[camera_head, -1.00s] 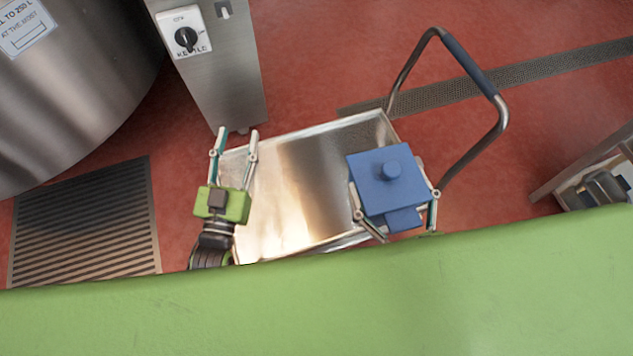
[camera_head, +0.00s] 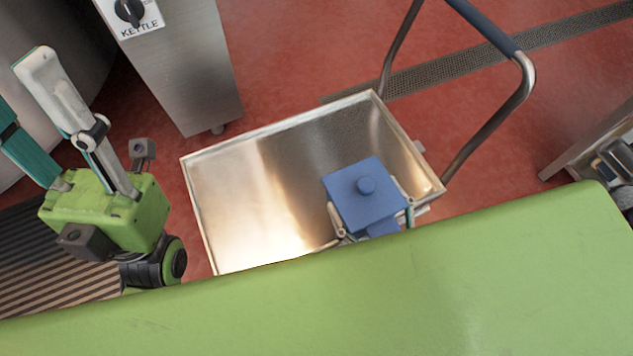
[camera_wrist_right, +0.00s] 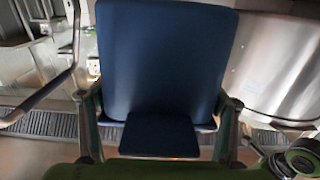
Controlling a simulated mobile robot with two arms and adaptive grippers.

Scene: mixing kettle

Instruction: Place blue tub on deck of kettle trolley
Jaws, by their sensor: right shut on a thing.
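The tub also fills the middle of the right wrist view (camera_wrist_right: 165,60), between the fingers. I cannot tell if its underside touches the deck. My left gripper (camera_head: 35,95) is at the far left, beside the trolley, with its fingers apart and empty.
The deck is bare left of the tub, with a low rim around it. The trolley's tubular handle (camera_head: 522,85) rises at the right. A steel column with a kettle switch (camera_head: 185,70) stands behind. A green surface (camera_head: 320,300) covers the foreground and hides the trolley's front edge.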

